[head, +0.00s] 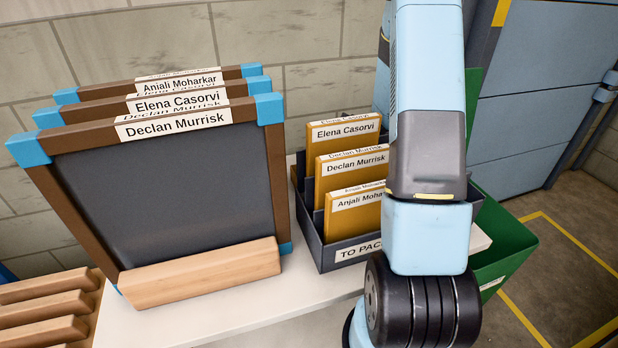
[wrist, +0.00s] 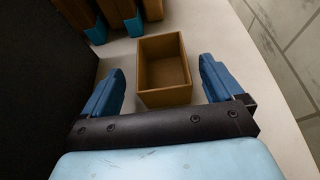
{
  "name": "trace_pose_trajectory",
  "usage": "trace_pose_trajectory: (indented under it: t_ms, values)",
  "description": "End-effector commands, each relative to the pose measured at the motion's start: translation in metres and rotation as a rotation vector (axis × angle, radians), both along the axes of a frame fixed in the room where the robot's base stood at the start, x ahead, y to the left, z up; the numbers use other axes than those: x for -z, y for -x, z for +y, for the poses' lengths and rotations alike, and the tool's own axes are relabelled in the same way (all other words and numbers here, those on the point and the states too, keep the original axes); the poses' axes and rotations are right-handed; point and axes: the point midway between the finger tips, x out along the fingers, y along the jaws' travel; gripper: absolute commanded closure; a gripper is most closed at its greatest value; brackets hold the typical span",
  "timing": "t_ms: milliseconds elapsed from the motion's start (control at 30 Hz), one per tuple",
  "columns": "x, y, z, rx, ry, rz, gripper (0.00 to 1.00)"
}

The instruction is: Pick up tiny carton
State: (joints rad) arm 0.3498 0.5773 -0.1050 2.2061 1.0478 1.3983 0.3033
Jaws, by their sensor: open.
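The tiny carton shows in the wrist view as a small open-topped brown box (wrist: 162,97), upright and seemingly empty, on a pale surface. My gripper (wrist: 161,84) is open, with one blue finger on the left of the box and the other on the right. Gaps show between the fingers and the box walls, and the gripper holds nothing. The near lower part of the box is partly hidden by my gripper's dark crossbar. In the head view I cannot make out the carton, and my gripper is not visible.
Name-labelled slates (head: 180,200) with blue corners stand on the white table (head: 230,310). A dark "TO PACK" tray (head: 310,235) holds yellow packets behind my arm. A green bin (head: 510,250) is at right. Slate corners (wrist: 134,22) and a dark surface (wrist: 40,70) flank the carton.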

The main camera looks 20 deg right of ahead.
Motion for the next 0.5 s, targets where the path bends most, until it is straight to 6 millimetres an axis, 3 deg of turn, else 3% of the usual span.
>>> trace_pose_trajectory:
  t_ms: [300,500]
  values:
    - [0.013,-0.003,0.038,-0.002,-0.001,0.003,0.06]
    - [0.016,-0.002,0.045,-0.001,0.001,0.000,0.06]
